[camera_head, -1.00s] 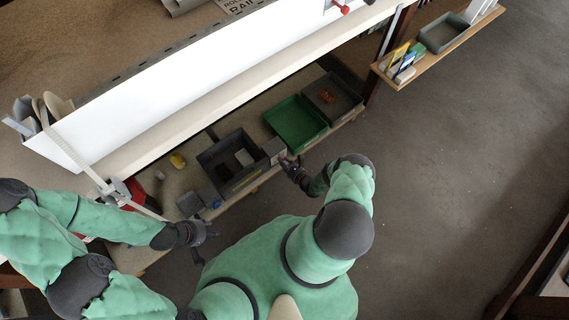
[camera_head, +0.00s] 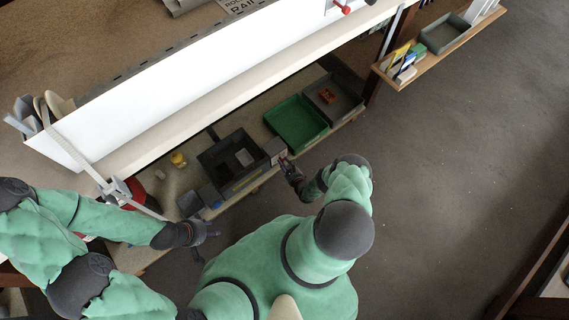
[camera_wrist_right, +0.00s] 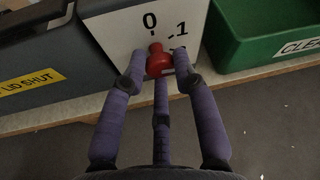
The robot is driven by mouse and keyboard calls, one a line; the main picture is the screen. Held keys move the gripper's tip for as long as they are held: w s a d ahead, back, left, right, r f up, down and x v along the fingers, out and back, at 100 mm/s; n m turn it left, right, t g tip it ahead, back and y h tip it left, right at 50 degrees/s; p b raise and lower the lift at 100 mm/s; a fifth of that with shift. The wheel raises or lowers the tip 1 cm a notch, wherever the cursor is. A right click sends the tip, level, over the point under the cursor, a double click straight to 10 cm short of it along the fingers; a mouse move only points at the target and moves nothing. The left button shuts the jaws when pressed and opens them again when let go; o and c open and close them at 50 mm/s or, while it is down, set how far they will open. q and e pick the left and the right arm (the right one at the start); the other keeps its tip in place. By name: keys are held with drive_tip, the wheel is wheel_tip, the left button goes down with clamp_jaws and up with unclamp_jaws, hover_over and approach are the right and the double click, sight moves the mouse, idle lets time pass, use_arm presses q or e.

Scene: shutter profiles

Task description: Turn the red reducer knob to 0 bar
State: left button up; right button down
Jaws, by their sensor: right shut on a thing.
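The red reducer knob (camera_wrist_right: 158,62) is on the front of a pale box (camera_wrist_right: 125,32) in the right wrist view. A printed 0 stands above the knob and -1 to its upper right. The knob's narrow upper end points up, close to the small mark under the 0. My right gripper (camera_wrist_right: 160,72) is shut on the knob, a finger on each side and a third below. In the head view, my right gripper (camera_head: 287,165) is at the pale box (camera_head: 274,149), and the knob is hidden. My left gripper (camera_head: 208,244) is empty with its fingers apart, near the shelf's front edge.
A dark bin (camera_wrist_right: 40,60) labelled "LID SHUT" stands left of the box, and a green tray (camera_wrist_right: 235,45) right of it. A grey tray (camera_head: 352,99) lies farther right. The white worktop edge (camera_head: 200,100) overhangs the shelf. The floor (camera_head: 440,180) is clear.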

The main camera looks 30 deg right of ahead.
drive_tip(key=shift+s+f+n+h, duration=0.15)
drive_tip(key=shift+f+n+h, duration=0.05)
drive_tip(key=shift+n+h, duration=0.35)
idle(0.4)
drive_tip(key=c, duration=1)
unclamp_jaws()
drive_tip(key=shift+d, duration=0.1)
drive_tip(key=shift+r, duration=0.1)
drive_tip(key=v, duration=1.2)
